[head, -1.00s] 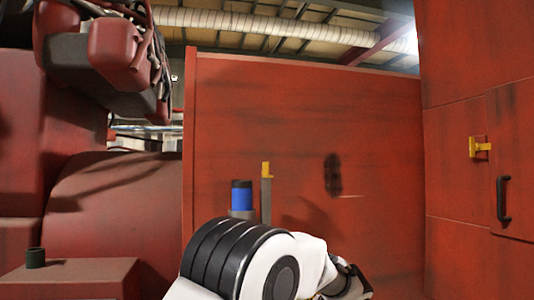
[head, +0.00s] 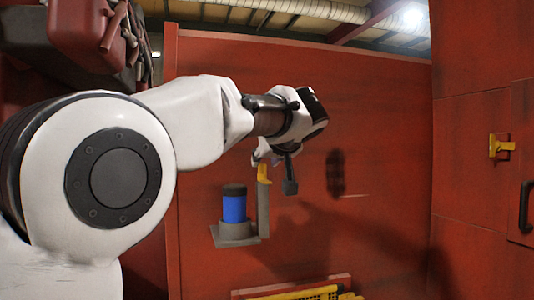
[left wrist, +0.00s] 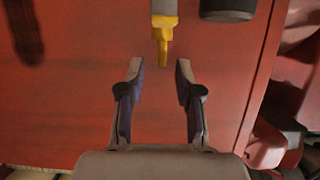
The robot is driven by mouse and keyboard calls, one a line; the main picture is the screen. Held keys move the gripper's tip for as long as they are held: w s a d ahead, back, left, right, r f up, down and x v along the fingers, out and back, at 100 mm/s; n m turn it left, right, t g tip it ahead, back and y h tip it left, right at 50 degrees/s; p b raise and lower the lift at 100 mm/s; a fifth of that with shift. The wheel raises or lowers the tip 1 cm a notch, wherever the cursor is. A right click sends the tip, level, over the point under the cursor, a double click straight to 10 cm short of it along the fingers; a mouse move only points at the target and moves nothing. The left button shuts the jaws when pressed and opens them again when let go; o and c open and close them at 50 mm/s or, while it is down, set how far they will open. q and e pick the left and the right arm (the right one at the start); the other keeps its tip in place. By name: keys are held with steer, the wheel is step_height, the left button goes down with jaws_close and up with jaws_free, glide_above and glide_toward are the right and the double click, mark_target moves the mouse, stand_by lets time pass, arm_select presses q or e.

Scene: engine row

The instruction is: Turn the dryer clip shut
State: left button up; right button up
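The blue dryer canister (head: 234,207) with a black cap stands upright on a grey bracket. Beside it on the right stands a grey post (head: 263,215) with the yellow clip (head: 264,173) at its top, pointing up. My left gripper (head: 276,172) is at the clip's height, partly overlapping it in the head view. In the left wrist view the left gripper (left wrist: 160,78) is open and empty. There the clip (left wrist: 163,37) points down toward the gap between the fingertips, with no visible contact. My right gripper is out of view.
A red panel (head: 390,130) stands behind the dryer. A yellow latch (head: 500,146) and a black handle (head: 526,207) are on the right wall. A yellow object (head: 300,293) shows at the bottom edge.

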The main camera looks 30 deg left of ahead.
mark_target(263, 164)
arm_select(q)
steer(key=x, duration=0.6)
steer(key=shift+s+f, duration=0.1)
steer(key=shift+s, duration=0.15)
steer(key=shift+s+d, duration=0.1)
steer(key=shift+d, duration=0.05)
steer(key=shift+v, duration=1.05)
jaws_close()
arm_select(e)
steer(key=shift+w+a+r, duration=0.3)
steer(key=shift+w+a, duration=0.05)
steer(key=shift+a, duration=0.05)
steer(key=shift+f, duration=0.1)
